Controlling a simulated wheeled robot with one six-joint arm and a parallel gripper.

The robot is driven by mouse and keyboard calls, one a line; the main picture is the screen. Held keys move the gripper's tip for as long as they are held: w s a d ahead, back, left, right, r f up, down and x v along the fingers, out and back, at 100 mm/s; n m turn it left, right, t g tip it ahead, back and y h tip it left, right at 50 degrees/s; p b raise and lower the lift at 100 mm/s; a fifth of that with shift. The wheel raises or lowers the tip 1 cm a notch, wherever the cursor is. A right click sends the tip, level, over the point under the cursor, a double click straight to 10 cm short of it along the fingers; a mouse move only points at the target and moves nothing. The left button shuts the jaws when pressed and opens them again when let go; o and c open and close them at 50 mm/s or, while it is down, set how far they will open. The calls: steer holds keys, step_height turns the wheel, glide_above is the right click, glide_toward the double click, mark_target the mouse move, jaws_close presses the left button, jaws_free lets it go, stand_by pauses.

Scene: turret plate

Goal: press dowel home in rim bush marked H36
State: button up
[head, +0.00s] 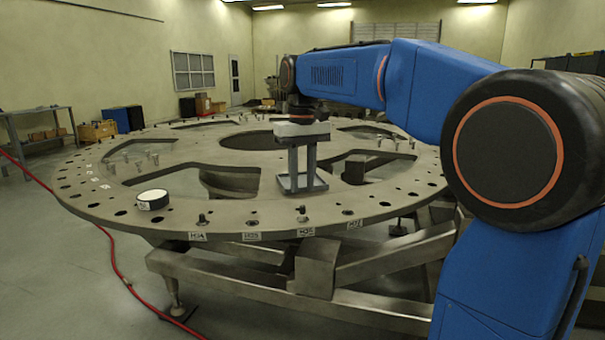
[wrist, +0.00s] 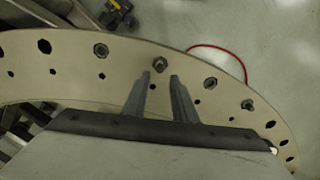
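The turret plate (head: 230,218) is a large flat ring with holes around its rim. The small labels on its near edge look like H34, H35, H36 (head: 306,232) and H37. A dark dowel (head: 302,215) stands upright in the rim bush above the H36 label. My gripper (head: 302,185) hangs over the plate, inward of that dowel, fingers down. In the wrist view my gripper (wrist: 160,78) has its two fingers apart with nothing between them. A dowel (wrist: 159,64) shows just beyond the fingertips, probably the same one. How deep it sits cannot be told.
A white-topped round block (head: 152,199) lies on the plate at left. Several pins (head: 140,160) stand farther back. A red hose (head: 110,250) crosses the floor. A steel frame (head: 316,265) supports the plate.

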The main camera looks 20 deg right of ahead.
steer(key=shift+f, duration=2.9)
steer(key=shift+c, duration=0.6)
jaws_close()
